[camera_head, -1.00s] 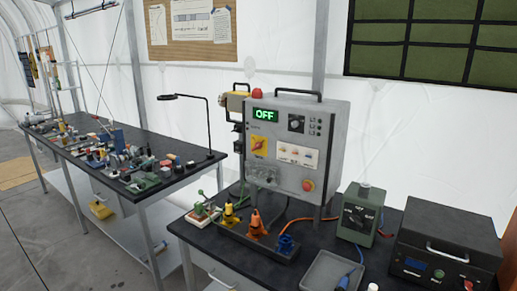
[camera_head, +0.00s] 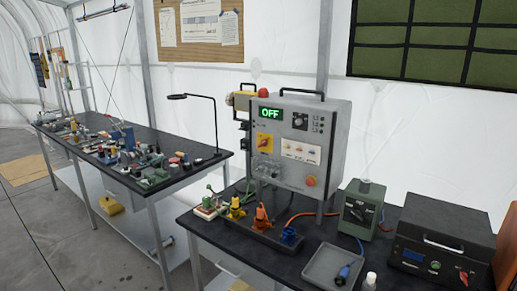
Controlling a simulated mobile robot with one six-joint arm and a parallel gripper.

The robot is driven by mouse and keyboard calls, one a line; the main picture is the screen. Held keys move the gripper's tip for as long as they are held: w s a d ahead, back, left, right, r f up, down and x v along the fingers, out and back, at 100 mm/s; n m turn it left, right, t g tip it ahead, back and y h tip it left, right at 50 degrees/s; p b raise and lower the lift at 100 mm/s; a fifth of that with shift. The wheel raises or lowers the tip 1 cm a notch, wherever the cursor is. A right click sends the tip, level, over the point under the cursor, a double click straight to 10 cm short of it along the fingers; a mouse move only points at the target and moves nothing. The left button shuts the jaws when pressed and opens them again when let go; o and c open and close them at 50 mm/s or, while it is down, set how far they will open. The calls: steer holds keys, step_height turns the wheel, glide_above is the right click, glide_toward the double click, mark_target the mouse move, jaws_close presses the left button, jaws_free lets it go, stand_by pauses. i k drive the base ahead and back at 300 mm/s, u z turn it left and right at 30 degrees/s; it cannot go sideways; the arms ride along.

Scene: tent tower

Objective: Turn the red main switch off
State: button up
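The red main switch (camera_head: 265,143) sits on a yellow plate on the front of the grey control box (camera_head: 332,150). The red handle looks slanted, but it is too small to read its exact position. The green display (camera_head: 270,113) above it reads OFF. A clear box-like piece (camera_head: 266,169) shows just below the switch. My gripper is not in view.
The box stands on a dark bench with yellow, orange and blue connectors (camera_head: 261,219) before it. A grey tray (camera_head: 322,272), a green unit (camera_head: 361,210) and a black case (camera_head: 440,240) are to the right. A cluttered bench (camera_head: 195,168) is at left.

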mark_target(264, 141)
steer(key=k, duration=1.15)
steer(key=u, duration=0.25)
steer(key=i, duration=0.6)
steer(key=u, duration=0.75)
steer(key=i, duration=0.7)
steer(key=u, duration=0.6)
steer(key=i, duration=1.35)
steer(key=u, duration=0.1)
